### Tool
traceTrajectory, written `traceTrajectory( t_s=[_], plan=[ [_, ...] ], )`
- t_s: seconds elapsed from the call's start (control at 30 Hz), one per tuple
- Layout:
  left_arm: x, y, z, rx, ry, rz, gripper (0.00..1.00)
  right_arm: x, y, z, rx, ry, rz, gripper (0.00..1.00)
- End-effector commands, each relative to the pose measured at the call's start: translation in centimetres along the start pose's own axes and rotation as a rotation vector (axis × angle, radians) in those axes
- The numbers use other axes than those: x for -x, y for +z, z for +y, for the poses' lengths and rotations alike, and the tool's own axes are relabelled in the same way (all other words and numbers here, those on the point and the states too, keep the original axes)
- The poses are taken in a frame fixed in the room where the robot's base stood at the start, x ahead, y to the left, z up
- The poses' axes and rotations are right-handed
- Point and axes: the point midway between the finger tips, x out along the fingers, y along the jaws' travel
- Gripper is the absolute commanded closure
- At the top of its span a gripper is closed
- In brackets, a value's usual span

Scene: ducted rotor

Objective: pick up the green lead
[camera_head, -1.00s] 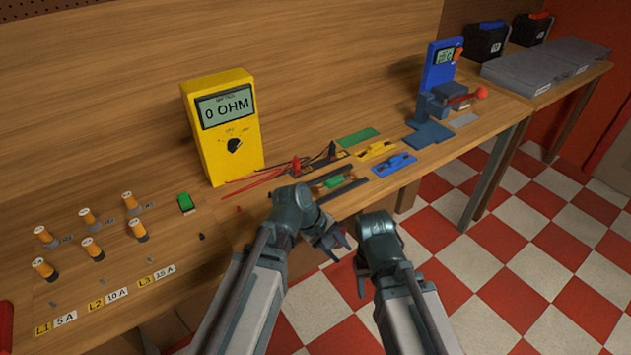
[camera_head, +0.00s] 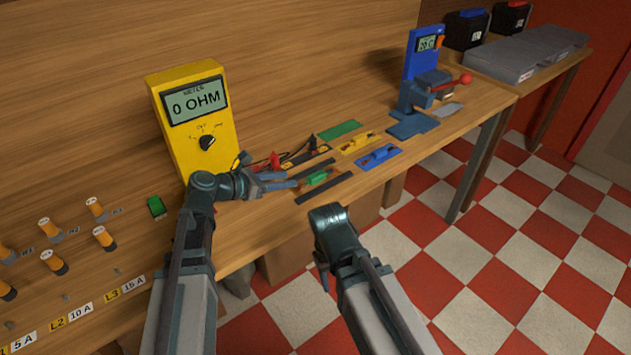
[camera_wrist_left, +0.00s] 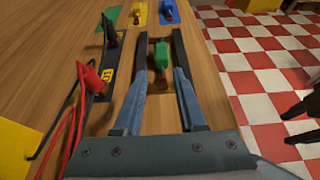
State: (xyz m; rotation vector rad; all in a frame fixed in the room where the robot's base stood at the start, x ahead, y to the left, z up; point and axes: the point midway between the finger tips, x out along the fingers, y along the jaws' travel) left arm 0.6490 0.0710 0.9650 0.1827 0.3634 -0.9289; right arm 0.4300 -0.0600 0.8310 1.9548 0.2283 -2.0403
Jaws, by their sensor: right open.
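The green lead (camera_head: 317,178) lies on the bench between two dark strips, and it also shows in the left wrist view (camera_wrist_left: 160,55) with a dark reddish end towards me. My left gripper (camera_head: 291,180) is open and empty, low over the bench just left of the green lead. In the left wrist view its two blue-grey fingers (camera_wrist_left: 163,73) point at the lead, one on each side of its line. No contact shows. My right gripper (camera_head: 323,278) is open, pointing down in front of the bench edge, away from the lead; its fingers are mostly hidden.
The yellow meter (camera_head: 198,118) reads 0 OHM. Red and black probes (camera_head: 274,160) lie close to my left gripper. Yellow (camera_head: 358,142) and blue (camera_head: 377,157) leads lie farther along. A blue clamp stand (camera_head: 415,115) stands beyond. Orange fuses (camera_head: 55,262) stand at left.

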Motion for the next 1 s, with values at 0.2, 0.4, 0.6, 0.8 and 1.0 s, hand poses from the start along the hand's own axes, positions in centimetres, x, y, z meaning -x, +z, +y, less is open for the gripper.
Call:
traceTrajectory(
  t_s=[0.2,0.4,0.6,0.8,1.0],
  plan=[
    [-3.9,-0.2,0.1,-0.001,-0.003,0.0,0.6,-1.7,-0.1,-0.2,0.0,0.0,0.0,0.5],
    [-4.9,-0.1,0.0,-0.002,-0.001,0.001,0.6,-1.9,-0.1,-0.2,0.0,0.0,0.0,0.5],
    [-5.2,-0.1,0.0,-0.002,-0.001,0.001,0.6,-2.1,-0.1,-0.2,0.0,0.0,0.0,0.5],
    [-7.5,-0.6,-0.1,-0.003,-0.002,0.001,0.6,-3.3,-0.2,-0.3,0.0,0.0,0.0,0.5],
    [-10.0,-0.5,-0.1,-0.003,-0.002,0.001,0.6,-4.2,-0.3,-0.4,0.001,0.0,0.0,0.5]
  ],
)
